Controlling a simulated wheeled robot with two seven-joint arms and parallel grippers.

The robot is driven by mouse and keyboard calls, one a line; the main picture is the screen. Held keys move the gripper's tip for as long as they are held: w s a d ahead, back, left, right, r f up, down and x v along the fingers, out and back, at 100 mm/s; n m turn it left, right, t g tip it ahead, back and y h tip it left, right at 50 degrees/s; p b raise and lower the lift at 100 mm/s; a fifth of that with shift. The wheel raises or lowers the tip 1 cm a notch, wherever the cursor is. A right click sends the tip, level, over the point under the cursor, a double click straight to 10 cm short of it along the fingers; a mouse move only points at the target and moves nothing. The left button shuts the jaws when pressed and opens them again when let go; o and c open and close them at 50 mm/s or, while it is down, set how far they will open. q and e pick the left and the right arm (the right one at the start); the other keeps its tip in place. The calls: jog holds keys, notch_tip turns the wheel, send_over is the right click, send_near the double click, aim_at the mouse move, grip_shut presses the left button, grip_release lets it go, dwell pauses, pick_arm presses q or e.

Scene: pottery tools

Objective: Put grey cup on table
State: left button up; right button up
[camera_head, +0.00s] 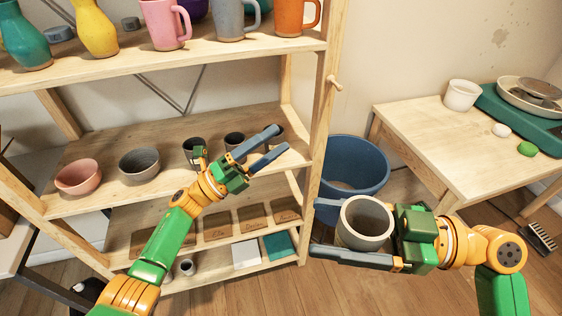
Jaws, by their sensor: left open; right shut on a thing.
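The grey cup (367,223) is in my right gripper (350,232), held in the air at the lower right, in front of the blue bin. It is roughly upright with its open top showing, and the fingers lie on either side of it. The wooden table (440,140) stands at the right, beyond and above the cup in the picture; the cup is apart from it. My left gripper (270,145) is open and empty, in front of the middle shelf. It hides part of the small dark cups behind it.
The blue bin (355,165) stands between shelf and table. The wooden shelf (320,130) holds bowls, mugs and vases.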

pick_arm(q)
jog(key=s+d+r+m+g+h, duration=0.1)
jog(key=s+d+r+m+g, duration=0.1)
jog(key=s+r+m+g, duration=0.4)
jog(key=m+g+y, duration=1)
jog(key=m, duration=0.9)
send_near(384, 232)
jog(key=x, duration=0.7)
jog(key=shift+s+d, duration=0.1)
jog(key=shift+c, duration=0.3)
jog(key=c, duration=1.1)
jog(key=shift+c, duration=0.9)
pick_arm(e)
jog(key=o, duration=1.2)
pick_arm(q)
grip_shut()
pick_arm(e)
jog(key=o, duration=0.3)
